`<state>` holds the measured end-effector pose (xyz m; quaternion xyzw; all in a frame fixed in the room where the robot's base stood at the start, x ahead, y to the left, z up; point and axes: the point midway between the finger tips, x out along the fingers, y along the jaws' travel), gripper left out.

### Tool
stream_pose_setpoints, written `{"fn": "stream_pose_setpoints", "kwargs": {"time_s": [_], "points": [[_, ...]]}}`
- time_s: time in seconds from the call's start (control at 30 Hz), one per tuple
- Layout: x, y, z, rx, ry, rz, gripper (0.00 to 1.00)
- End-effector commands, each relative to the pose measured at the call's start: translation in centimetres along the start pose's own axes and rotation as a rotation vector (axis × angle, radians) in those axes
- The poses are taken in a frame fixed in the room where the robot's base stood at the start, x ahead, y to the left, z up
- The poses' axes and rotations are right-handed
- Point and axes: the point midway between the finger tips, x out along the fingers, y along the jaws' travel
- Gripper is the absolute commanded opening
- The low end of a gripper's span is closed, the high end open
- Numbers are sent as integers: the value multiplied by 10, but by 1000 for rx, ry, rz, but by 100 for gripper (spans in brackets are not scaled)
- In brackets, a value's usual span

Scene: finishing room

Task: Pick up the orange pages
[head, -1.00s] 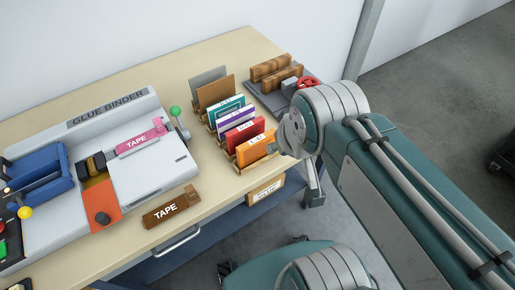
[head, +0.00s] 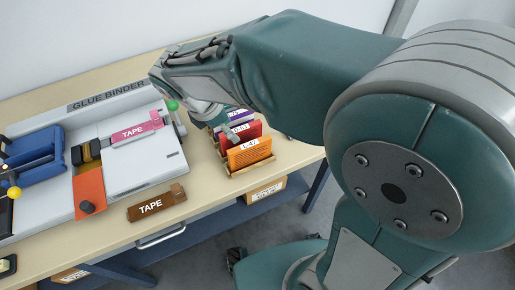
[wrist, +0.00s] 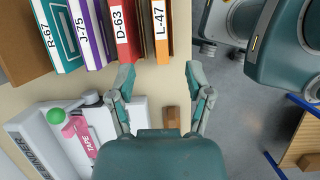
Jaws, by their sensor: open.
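The orange pages (head: 249,152), labelled L-47, stand upright at the front end of a row of labelled books in a wooden rack. They also show in the wrist view (wrist: 159,28), top centre, right of the red book (wrist: 125,35) labelled D-63. My gripper (wrist: 160,72) is open and empty. In the wrist view its fingertips lie just below the row, the left one by the red book's lower end, the right one past the orange pages' right side. In the head view my arm hides much of the row's back.
The purple book (wrist: 92,30) and teal-edged book (wrist: 60,35) stand left of the red one. The glue binder (head: 140,165) is left of the rack. A brown TAPE block (head: 157,204) lies in front. Bare table surrounds the rack's front.

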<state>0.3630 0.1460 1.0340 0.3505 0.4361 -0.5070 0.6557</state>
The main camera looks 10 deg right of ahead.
Motion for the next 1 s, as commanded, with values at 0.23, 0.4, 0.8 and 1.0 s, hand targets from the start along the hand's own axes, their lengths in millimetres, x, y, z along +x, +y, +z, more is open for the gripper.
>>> {"fn": "stream_pose_setpoints", "kwargs": {"time_s": [0.23,0.4,0.8,1.0], "points": [[24,2,-4,-46,-16,-9,66],[50,2,-4,-46,-15,-8,66],[98,2,0,-43,-13,-8,66],[110,2,-1,-42,-12,-5,66]]}}
